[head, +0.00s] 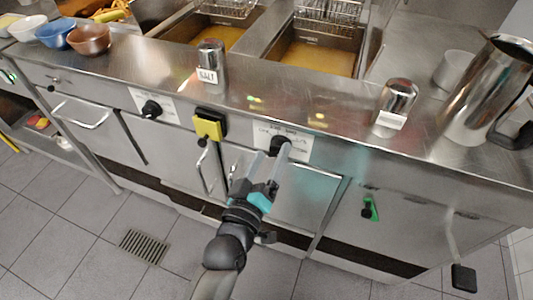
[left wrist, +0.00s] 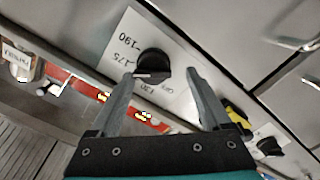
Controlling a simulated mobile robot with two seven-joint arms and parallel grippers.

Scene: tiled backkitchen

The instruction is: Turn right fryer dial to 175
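The right fryer dial (head: 280,143) is a black knob on a white label plate (head: 297,145) on the steel front panel, below the right fryer basin. In the left wrist view the dial (left wrist: 153,63) shows near the middle of its plate, with upside-down markings including 175 and 190. Its exact setting is hard to read. My left gripper (head: 267,157) is open in front of the dial. In the left wrist view its two fingers (left wrist: 160,74) stand apart on either side of the dial; I cannot tell whether they touch it. My right gripper is not in view.
The left fryer dial (head: 152,109) and a yellow-and-black box (head: 209,124) are on the panel to the left. A salt shaker (head: 211,68), another shaker (head: 396,105) and a metal jug (head: 487,90) stand on the counter. Cabinet handles (head: 205,168) stick out below.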

